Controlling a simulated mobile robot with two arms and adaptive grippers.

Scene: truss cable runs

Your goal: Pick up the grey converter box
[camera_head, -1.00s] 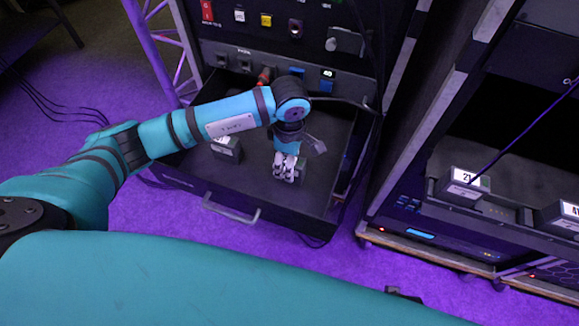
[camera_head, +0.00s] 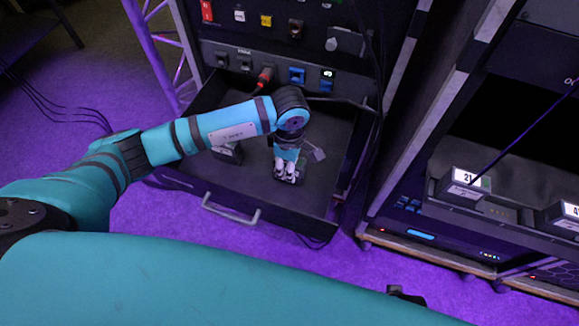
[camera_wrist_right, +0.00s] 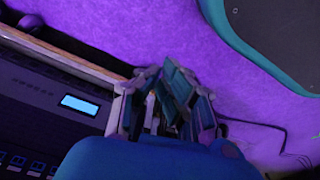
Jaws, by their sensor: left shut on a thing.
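My left gripper (camera_head: 286,176) points down inside the open drawer and is shut on a small dark grey box (camera_head: 288,181), seemingly the converter box, near the drawer's front right. The fingers cover most of this box, and I cannot tell whether it is clear of the drawer floor. A second grey box with a pale label (camera_head: 228,153) stands to the left in the drawer, partly behind my left arm. My right gripper (camera_wrist_right: 160,85) shows in the right wrist view, over the rack front and floor; its finger gap is unclear.
The drawer (camera_head: 190,187) has raised walls and a front handle (camera_head: 231,212). Behind it is a panel with sockets and a red plug (camera_head: 265,78). Labelled boxes (camera_head: 464,187) stand on the rack at right. A cable (camera_head: 510,142) crosses there.

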